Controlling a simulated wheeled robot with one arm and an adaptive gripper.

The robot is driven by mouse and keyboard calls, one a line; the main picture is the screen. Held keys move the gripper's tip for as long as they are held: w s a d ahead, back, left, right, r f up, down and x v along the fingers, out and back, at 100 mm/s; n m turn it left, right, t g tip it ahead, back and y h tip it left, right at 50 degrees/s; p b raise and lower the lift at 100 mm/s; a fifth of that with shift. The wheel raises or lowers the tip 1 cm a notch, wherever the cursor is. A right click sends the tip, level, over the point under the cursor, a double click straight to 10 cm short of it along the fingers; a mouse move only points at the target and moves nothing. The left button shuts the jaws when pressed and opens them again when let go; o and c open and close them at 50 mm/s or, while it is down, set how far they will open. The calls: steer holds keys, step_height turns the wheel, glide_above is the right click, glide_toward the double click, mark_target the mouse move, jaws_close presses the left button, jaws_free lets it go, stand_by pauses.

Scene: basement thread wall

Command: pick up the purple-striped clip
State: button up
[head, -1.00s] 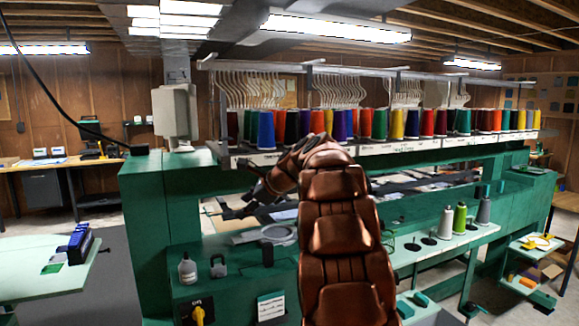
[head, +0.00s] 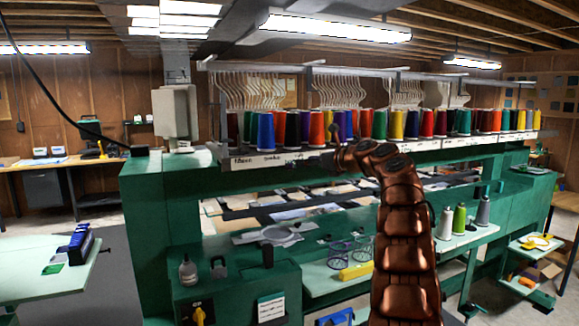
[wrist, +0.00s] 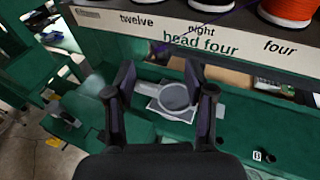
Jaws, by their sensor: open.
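I cannot make out a purple-striped clip for certain in either view. Two small purple-rimmed see-through items (head: 340,250) stand on the pale green shelf behind the arm in the head view; I cannot tell what they are. My gripper (wrist: 159,72) is open and empty, its two dark fingers apart in the wrist view. In the head view it is small and dark, in front of the spool rack's label rail. Beyond the fingers in the wrist view lies a grey round-ended flat piece (wrist: 174,97), on the green machine, not touched.
A long row of thread spools (head: 380,125) stands on the rack under wire hangers. A yellow piece (head: 356,271) lies on the shelf beside my arm.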

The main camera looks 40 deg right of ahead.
mark_target(290, 167)
steer(key=w+f+p, duration=0.1)
steer(key=w+p, duration=0.3)
steer(key=w, duration=0.2)
steer(key=shift+a+f, duration=0.2)
steer(key=shift+f, duration=0.1)
steer(key=c, duration=1)
